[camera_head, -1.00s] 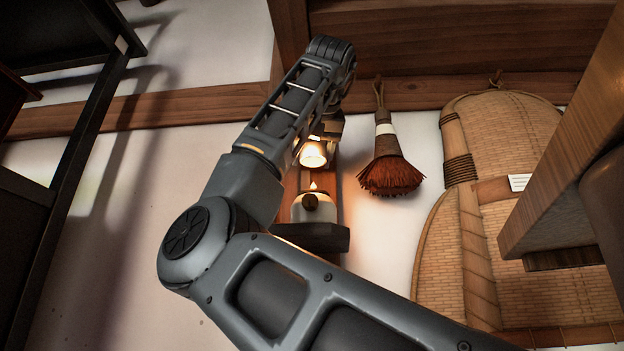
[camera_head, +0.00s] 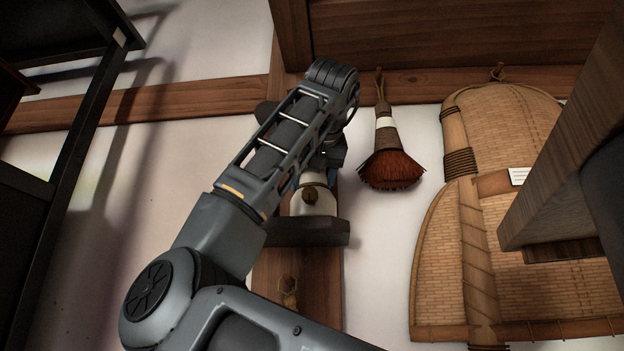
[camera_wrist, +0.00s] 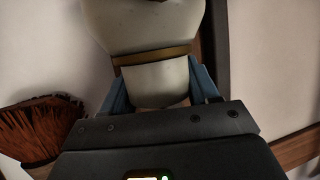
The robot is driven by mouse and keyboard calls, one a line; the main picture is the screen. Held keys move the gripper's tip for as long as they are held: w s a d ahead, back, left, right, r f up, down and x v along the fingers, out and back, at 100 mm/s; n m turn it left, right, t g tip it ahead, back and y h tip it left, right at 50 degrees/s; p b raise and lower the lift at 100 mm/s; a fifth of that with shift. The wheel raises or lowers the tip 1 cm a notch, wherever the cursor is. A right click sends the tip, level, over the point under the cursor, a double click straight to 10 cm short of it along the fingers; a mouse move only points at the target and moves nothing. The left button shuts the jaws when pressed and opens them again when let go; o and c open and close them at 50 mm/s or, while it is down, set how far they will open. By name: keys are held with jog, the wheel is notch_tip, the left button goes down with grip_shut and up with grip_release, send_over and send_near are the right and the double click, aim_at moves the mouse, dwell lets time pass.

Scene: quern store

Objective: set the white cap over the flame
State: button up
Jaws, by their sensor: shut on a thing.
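The white cap (camera_wrist: 157,84) sits between the two blue fingers of my gripper (camera_wrist: 158,76) in the wrist view; my gripper is shut on it. Its far edge meets the brass ring (camera_wrist: 152,57) of the white lamp (camera_wrist: 142,18), with no clear gap showing. In the head view the lamp (camera_head: 299,204), with a dark round knob on its front, stands on a small dark wall shelf (camera_head: 305,233). My gripper (camera_head: 327,157) is right above it there, and my arm hides most of the cap. No flame shows in either view.
A reddish-brown brush (camera_head: 391,168) hangs on the wall close to the right of my gripper. A dark rack (camera_head: 75,130) stands at the left.

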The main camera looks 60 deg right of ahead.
jog(key=o, duration=1.1)
jog(key=shift+f, duration=0.1)
jog(key=shift+c, duration=0.2)
jog(key=shift+a+r, duration=0.1)
jog(key=shift+r, duration=0.2)
jog(key=b+v, duration=0.1)
jog(key=v, duration=1)
jog(key=shift+s+a, duration=0.2)
jog(key=shift+s, duration=0.1)
jog(key=shift+a, duration=0.1)
